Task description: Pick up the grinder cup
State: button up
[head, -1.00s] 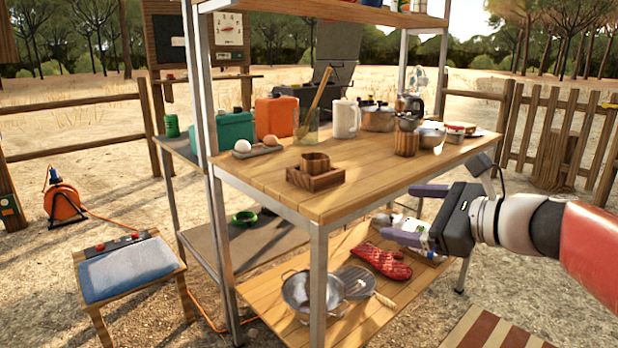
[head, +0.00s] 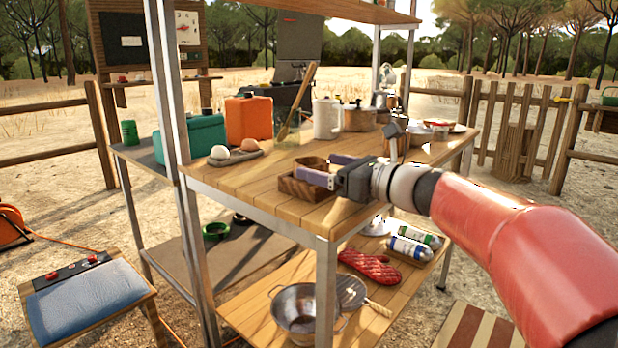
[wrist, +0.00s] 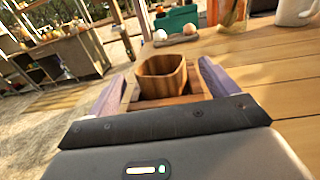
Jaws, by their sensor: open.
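The grinder cup, a small squarish wooden cup (wrist: 162,78), stands in a low wooden holder (head: 297,190) on the wooden tabletop. In the wrist view the cup is between the two purple fingers, with its open top showing. My gripper (head: 328,168) is open and level at the cup; a gap shows on each side in the wrist view, so it does not hold it. In the head view the fingers and holder hide most of the cup.
Eggs (head: 235,153) on a small tray lie to the left on the tabletop (head: 240,183). A glass jar with a spoon, a white mug (head: 327,118) and pots stand behind. Metal posts (head: 172,100) carry an upper shelf. A red mitt (head: 369,266) and colander (head: 297,307) lie on the lower shelf.

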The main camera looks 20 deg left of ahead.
jog(key=x, duration=0.4)
jog(key=shift+r, duration=0.1)
jog(key=c, duration=1.1)
